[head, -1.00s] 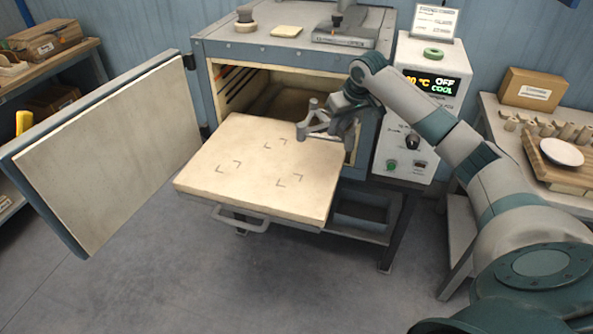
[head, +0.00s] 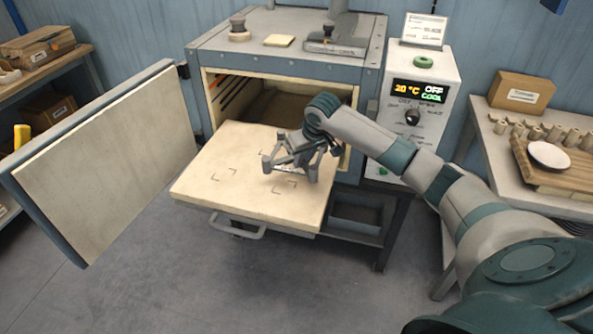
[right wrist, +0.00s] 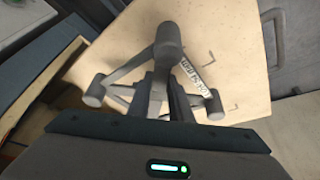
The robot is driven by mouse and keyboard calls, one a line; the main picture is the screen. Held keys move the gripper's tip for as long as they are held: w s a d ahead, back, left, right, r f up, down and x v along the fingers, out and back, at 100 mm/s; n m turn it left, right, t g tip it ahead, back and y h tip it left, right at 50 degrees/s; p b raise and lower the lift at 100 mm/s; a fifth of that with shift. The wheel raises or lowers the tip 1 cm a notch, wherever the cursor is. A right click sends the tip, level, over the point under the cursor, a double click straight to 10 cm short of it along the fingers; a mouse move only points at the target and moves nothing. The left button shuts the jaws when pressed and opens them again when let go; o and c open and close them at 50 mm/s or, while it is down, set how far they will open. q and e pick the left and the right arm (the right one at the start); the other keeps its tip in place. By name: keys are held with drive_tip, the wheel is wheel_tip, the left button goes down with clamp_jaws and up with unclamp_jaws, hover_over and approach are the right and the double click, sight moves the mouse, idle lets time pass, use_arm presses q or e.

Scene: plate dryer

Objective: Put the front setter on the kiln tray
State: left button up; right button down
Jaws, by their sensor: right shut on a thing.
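The front setter (head: 273,163) is a grey three-armed piece with round posts at its ends. It also shows in the right wrist view (right wrist: 167,42), with a printed label on one arm. My right gripper (head: 304,148) is shut on the setter and holds it over the right part of the kiln tray. The kiln tray (head: 205,190) is a cream slab pulled out of the open kiln, with dark corner marks on its top. The gripper and setter hide part of the marks. I cannot tell whether the setter touches the tray. My left gripper is out of view.
The kiln door (head: 105,165) stands open at the left. The control box (head: 418,110) stands right of the kiln and reads 20 °C, OFF, COOL. A side table at the right holds a wooden board (head: 560,172) with a white plate and several small pieces. The tray's left part is clear.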

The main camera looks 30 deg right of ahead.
drive_tip(key=shift+w+a+f, duration=0.1)
drive_tip(key=shift+a+f, duration=0.25)
drive_tip(key=shift+a, duration=0.2)
drive_tip(key=shift+w+a+f, duration=0.1)
drive_tip(key=shift+a+f, duration=0.2)
drive_tip(key=shift+a, duration=0.2)
drive_tip(key=shift+f+p, duration=0.85)
drive_tip(key=shift+f, duration=1.15)
drive_tip(key=c, duration=1.6)
unclamp_jaws()
drive_tip(key=shift+s, duration=0.1)
drive_tip(key=b+v, duration=0.2)
drive_tip(key=v, duration=1)
